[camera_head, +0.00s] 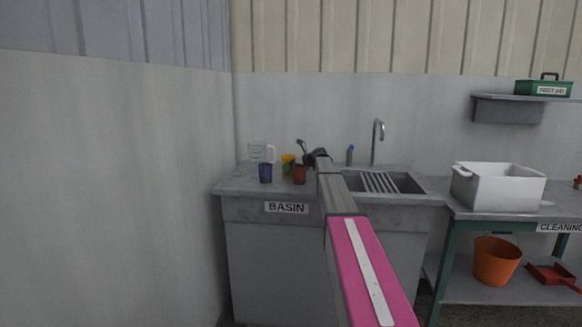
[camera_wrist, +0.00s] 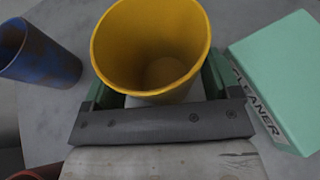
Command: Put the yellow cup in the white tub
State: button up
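The yellow cup (camera_head: 287,164) stands on the basin counter, behind the blue and red cups. In the wrist view the yellow cup (camera_wrist: 150,45) is upright, its open mouth towards the camera. My gripper (camera_wrist: 160,85) has its green fingers on either side of the cup, with a slight pale gap by the left one; they look apart rather than closed on it. In the head view my gripper (camera_head: 313,156) is just right of the cup, partly hidden by my arm. The white tub (camera_head: 498,188) sits on the bench at the right and its inside looks empty.
A blue cup (camera_wrist: 38,55) is left of the yellow one, and a green cleaner box (camera_wrist: 283,75) is close on its right. A red cup (camera_head: 299,175) stands in front. The sink (camera_head: 385,183) and tap (camera_head: 376,140) lie between the cups and the tub.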

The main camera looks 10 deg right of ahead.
jog(key=shift+o, duration=0.5)
jog(key=shift+r, duration=0.1)
